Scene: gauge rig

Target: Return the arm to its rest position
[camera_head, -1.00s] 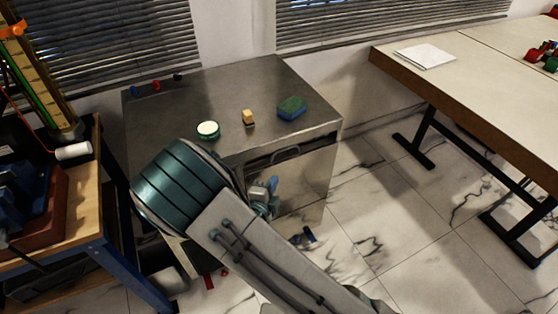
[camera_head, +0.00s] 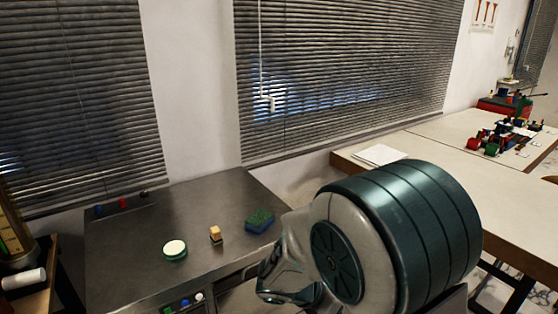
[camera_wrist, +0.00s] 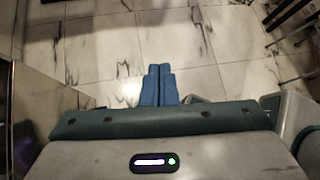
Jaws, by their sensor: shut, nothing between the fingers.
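My gripper (camera_wrist: 159,70) shows in the wrist view, its two blue fingers together with nothing between them. It points at the pale tiled floor (camera_wrist: 110,45) and touches nothing that I can see. In the head view my arm's large teal and grey joint fills the lower right, in front of the metal cabinet's right side. The gripper's fingers cannot be made out in that view.
A pale table (camera_head: 440,155) with papers (camera_head: 379,155) stands behind my arm. Open floor lies below the gripper.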

